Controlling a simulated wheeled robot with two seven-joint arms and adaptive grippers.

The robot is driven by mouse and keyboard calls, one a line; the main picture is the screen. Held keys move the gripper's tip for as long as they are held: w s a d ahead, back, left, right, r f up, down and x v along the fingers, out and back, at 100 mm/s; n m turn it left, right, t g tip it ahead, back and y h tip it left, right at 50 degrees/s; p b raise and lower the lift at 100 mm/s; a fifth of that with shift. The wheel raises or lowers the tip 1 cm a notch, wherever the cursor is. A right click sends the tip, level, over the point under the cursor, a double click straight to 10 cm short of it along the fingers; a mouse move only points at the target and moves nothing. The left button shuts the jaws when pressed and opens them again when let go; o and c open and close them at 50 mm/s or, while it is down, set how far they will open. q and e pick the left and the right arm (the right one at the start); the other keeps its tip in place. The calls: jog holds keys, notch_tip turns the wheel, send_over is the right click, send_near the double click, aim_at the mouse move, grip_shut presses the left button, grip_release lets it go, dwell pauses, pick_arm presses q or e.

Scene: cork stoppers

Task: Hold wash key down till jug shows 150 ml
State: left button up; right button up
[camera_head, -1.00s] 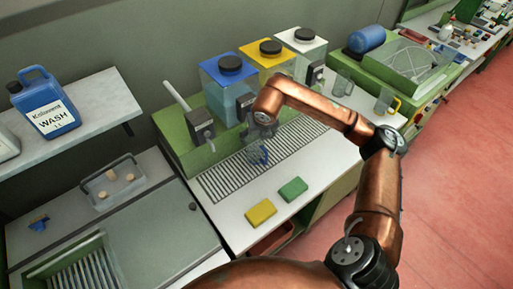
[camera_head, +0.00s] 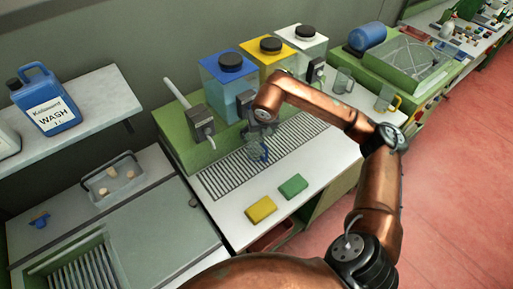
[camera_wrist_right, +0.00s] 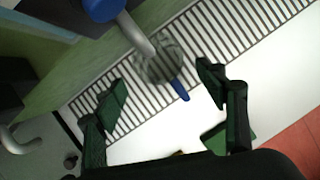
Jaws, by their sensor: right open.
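A clear jug with a blue handle (camera_head: 258,152) stands on the slatted drain grate, below the front of the blue tank (camera_head: 227,75). In the right wrist view the jug (camera_wrist_right: 160,64) is seen from above, under a grey spout (camera_wrist_right: 136,36). A round blue part (camera_wrist_right: 102,9), perhaps the wash key, is at the top edge there. My right gripper (camera_wrist_right: 168,94) is open and empty, its green-padded fingers apart, with the jug ahead between them. The jug's level and marks are too small to read. My left gripper is out of view.
Yellow (camera_head: 267,62) and white (camera_head: 302,45) tanks stand beside the blue one. Yellow (camera_head: 261,208) and green (camera_head: 293,186) sponges lie on the white counter in front. A blue WASH bottle (camera_head: 45,100) stands on the left shelf.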

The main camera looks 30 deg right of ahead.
jog(key=shift+c, duration=0.3)
grip_shut()
dwell(0.6)
dwell(1.1)
